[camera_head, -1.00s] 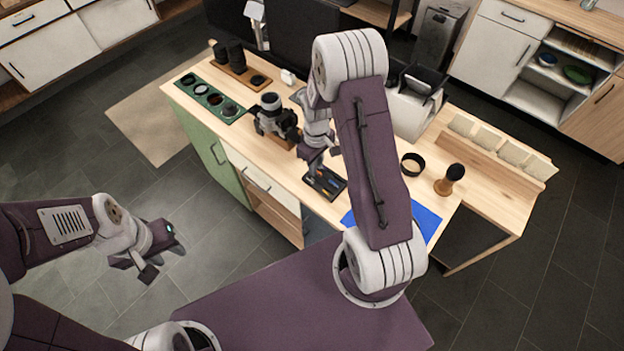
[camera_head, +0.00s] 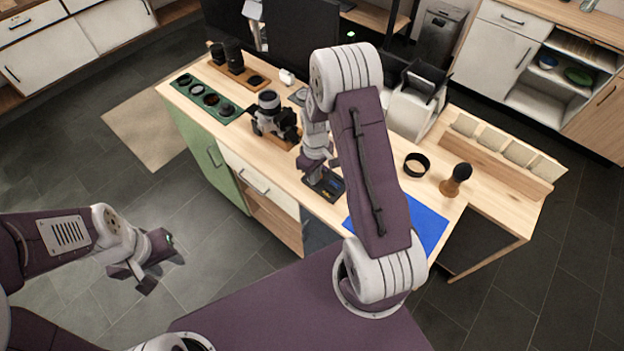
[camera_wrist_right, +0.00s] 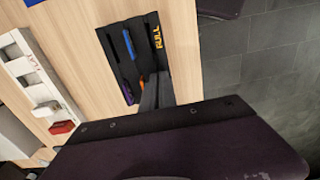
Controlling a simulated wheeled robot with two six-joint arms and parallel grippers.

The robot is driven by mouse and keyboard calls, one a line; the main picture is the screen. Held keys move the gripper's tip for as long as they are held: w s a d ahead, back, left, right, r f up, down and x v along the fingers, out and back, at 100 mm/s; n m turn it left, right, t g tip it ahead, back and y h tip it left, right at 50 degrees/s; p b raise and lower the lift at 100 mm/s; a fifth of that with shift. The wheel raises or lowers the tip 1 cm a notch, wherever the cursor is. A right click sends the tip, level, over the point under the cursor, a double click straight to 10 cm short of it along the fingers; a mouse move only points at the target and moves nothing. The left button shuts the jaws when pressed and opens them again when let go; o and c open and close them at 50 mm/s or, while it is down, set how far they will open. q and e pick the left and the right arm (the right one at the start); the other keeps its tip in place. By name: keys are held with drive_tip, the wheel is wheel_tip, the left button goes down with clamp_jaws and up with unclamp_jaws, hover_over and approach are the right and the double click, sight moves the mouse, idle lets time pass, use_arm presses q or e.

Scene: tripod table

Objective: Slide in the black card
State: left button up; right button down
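The black card tray (camera_head: 325,183) lies on the wooden desk under my right gripper (camera_head: 318,172). In the right wrist view, the tray (camera_wrist_right: 117,50) shows a blue card (camera_wrist_right: 129,44), bits of orange and purple, and a strip marked FULL. The right fingers (camera_wrist_right: 156,92) point down at the tray's near end, close together. I cannot make out a separate black card or tell whether one is between the fingers. My left gripper (camera_head: 136,277) is open and empty above the floor, left of the desk.
A white slotted device (camera_wrist_right: 38,85) with a red piece (camera_wrist_right: 62,128) is beside the tray. A camera (camera_head: 272,118), a green lens tray (camera_head: 207,96), a black ring (camera_head: 416,164), a brush (camera_head: 456,180) and a blue mat (camera_head: 428,228) are on the desk.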

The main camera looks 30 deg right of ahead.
drive_tip(key=shift+r, duration=0.1)
drive_tip(key=shift+r+p, duration=2.65)
drive_tip(key=shift+r, duration=0.3)
